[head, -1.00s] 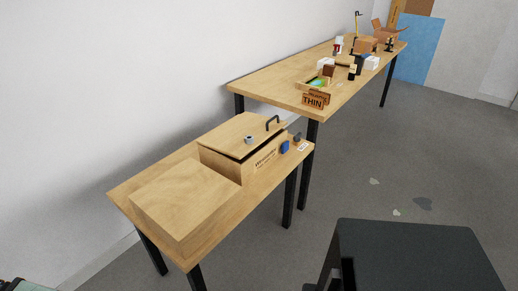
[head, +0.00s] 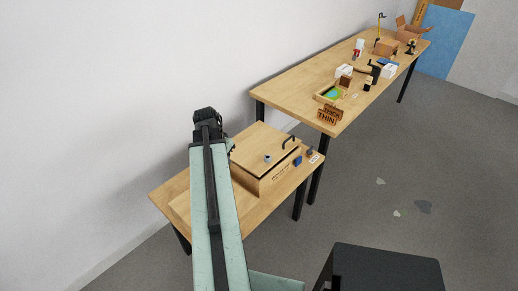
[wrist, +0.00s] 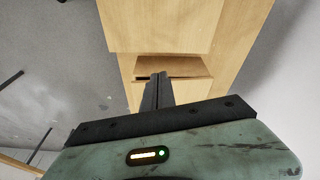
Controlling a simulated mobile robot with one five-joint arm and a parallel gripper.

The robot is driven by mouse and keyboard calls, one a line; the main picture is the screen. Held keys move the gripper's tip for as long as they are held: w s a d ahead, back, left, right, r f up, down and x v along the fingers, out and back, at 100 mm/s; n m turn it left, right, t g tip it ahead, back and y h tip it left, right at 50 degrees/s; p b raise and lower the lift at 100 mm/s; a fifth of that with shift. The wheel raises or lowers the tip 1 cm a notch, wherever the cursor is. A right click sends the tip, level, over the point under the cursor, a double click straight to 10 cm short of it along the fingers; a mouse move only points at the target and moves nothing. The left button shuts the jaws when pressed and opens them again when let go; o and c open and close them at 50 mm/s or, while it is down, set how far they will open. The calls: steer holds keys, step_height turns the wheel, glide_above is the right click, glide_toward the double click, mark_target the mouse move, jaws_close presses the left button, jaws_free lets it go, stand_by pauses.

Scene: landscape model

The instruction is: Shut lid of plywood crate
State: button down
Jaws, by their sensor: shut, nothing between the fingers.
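The plywood crate (head: 262,182) stands on the near wooden table, with printing on its front. Its lid (head: 262,147) lies almost flat over the top and bears a black handle (head: 289,142). A dark line shows between the lid's front edge and the crate, so the lid looks not quite flush.
A blue object (head: 298,161) and a white label (head: 314,158) are at the crate's right. A farther table (head: 290,93) holds boxes and small items. A dark grey stool-like surface (head: 385,270) stands at the front right. Floor to the right is mostly clear.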

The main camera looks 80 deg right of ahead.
mark_target(260, 174)
steer(key=s+d+r+m+p, duration=0.2)
steer(key=s+d+r+m, duration=0.15)
steer(key=s, duration=0.65)
steer(key=shift+n+g, duration=0.25)
steer(key=shift+g, duration=0.05)
steer(key=b+x, duration=1.3)
steer(key=b, duration=0.1)
steer(key=shift+w+a+f, duration=0.2)
steer(key=shift+a+f, duration=0.05)
steer(key=shift+f, duration=0.15)
steer(key=shift+r, duration=0.1)
